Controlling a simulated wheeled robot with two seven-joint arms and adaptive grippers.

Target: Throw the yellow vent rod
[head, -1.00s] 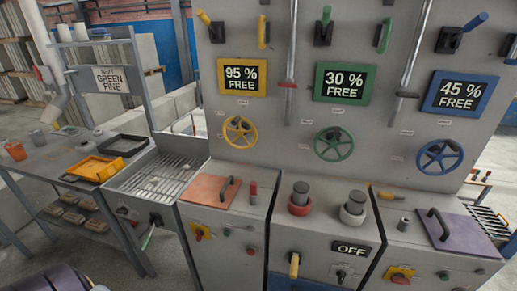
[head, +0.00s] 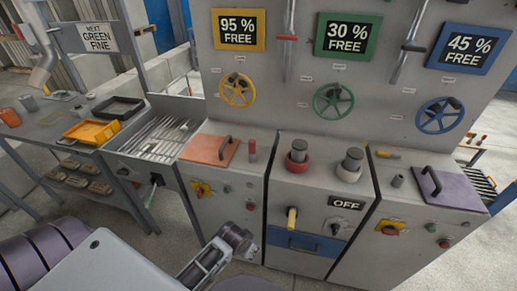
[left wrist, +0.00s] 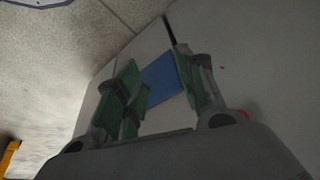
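A yellow upright handle (head: 291,218) stands out from the front of the middle cabinet, left of the OFF sign; I cannot tell if it is the vent rod. The yellow-handled levers at the top of the panel are out of the picture. My left gripper (head: 238,245) is low in front of the cabinets, left of and below that handle and apart from it. In the left wrist view my left gripper (left wrist: 160,88) is open, its green-padded fingers apart with nothing between them. A blue panel (left wrist: 162,82) shows beyond them. My right gripper is not in view.
The tall grey panel carries a yellow wheel (head: 236,90), a green wheel (head: 333,103) and a blue wheel (head: 440,115). An orange lid (head: 210,149), a purple lid (head: 446,189) and two dark posts stand on the cabinet tops. A side table (head: 50,135) holds trays. Floor shows in front.

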